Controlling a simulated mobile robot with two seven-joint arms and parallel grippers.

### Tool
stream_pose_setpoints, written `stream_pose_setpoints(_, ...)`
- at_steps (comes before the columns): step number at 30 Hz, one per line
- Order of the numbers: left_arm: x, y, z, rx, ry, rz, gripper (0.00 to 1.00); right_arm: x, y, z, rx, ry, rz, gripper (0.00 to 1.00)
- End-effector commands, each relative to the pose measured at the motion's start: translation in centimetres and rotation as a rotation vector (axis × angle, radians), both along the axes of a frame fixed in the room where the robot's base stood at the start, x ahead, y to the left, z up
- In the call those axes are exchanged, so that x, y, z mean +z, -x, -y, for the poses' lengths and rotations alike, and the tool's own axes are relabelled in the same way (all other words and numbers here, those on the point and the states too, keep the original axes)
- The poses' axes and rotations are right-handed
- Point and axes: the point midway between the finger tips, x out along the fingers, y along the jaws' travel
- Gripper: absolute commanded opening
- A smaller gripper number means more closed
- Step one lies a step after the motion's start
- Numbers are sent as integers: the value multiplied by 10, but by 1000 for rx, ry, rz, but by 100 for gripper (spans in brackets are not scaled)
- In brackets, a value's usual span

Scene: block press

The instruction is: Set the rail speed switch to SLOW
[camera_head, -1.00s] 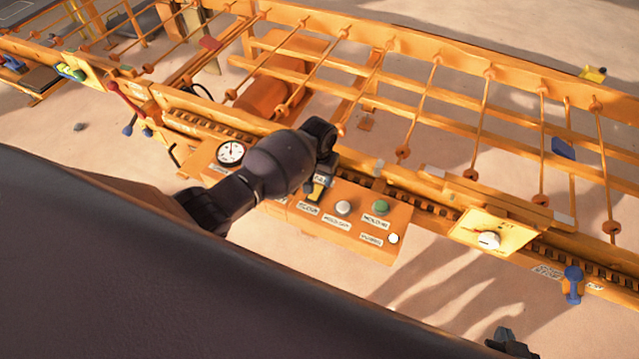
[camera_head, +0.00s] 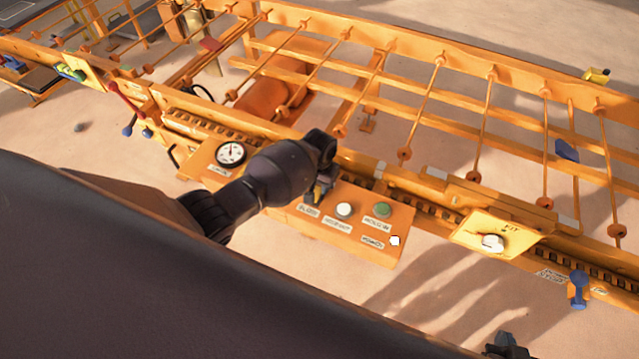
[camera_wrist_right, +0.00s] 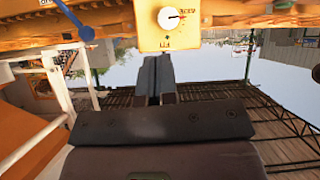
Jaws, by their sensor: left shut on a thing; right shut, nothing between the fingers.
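The orange control panel (camera_head: 340,226) lies mid-view, with a white button (camera_head: 344,209), a green button (camera_head: 382,210) and a white knob (camera_head: 394,240). My left gripper (camera_head: 319,192) reaches down onto it from the left, shut on a small control left of the white button. Gripper and wrist hide that control, so its setting cannot be seen; the small labels are too blurred to read surely. My right gripper (camera_head: 508,346) is low at the right edge region; in the right wrist view its fingers (camera_wrist_right: 155,82) are shut and empty.
A round gauge (camera_head: 231,153) sits left of my left wrist. A yellow plate with a white dial (camera_head: 493,242) is right of the panel; the dial (camera_wrist_right: 171,19) shows in the wrist view. A blue lever (camera_head: 578,288) stands further right. An orange rail frame runs behind; sandy floor lies in front.

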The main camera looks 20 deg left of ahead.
Motion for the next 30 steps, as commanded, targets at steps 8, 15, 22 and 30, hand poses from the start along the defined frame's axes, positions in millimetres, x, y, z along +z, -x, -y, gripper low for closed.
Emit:
stream_pose_setpoints(8,5,2,0,1,2,58,6,12,4,1,-5,1,-4,0)
stream_pose_setpoints(15,5,4,0,1,6,146,6,27,4,2,-6,0,3,0)
stream_pose_setpoints(22,3,4,0,1,5,157,6,29,0,1,-4,0,10,0)
stream_pose_setpoints(30,3,4,0,0,5,157,51,32,-6,0,0,0,22,0)
